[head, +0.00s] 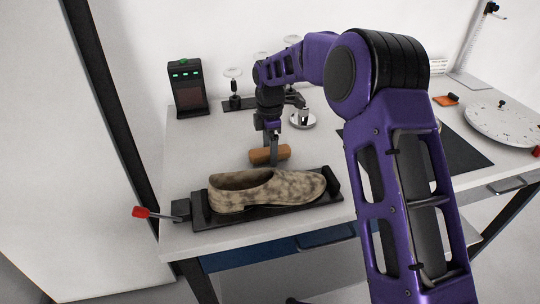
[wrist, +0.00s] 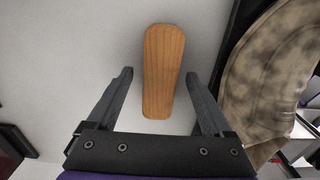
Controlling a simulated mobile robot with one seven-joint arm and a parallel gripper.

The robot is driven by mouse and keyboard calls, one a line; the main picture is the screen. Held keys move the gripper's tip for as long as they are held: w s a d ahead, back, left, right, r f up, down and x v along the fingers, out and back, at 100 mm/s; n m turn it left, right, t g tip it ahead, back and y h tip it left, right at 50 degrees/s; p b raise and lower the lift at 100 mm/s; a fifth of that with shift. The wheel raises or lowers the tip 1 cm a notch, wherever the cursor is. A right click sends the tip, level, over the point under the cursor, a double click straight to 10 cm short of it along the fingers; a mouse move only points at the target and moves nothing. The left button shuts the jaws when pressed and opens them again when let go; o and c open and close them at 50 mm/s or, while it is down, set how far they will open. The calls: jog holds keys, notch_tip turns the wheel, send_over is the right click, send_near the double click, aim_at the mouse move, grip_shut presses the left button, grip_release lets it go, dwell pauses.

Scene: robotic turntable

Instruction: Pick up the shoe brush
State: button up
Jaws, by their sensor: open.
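The shoe brush shows as a wooden, rounded block (wrist: 163,72) on the pale table in the wrist view. In the head view the brush (head: 262,156) lies just behind the shoe, partly covered by my gripper. My gripper (wrist: 160,82) is open, with one finger on each side of the near half of the brush. Gaps show between the brush and both fingers, and nothing is held. In the head view my gripper (head: 274,150) points down at the brush. Any bristles are hidden beneath the wood.
A mottled tan shoe (head: 268,189) rests in a black clamp tray (head: 240,217) with a red-tipped lever (head: 141,212). A black device (head: 188,88) stands at the back left, a round turntable (head: 495,122) at the right. Bare table (head: 200,150) lies left of the brush.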

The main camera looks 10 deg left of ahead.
jog(key=shift+f, duration=0.15)
jog(key=shift+c, duration=0.3)
grip_shut()
notch_tip(320, 180, up, 10)
jog(key=shift+p, duration=0.45)
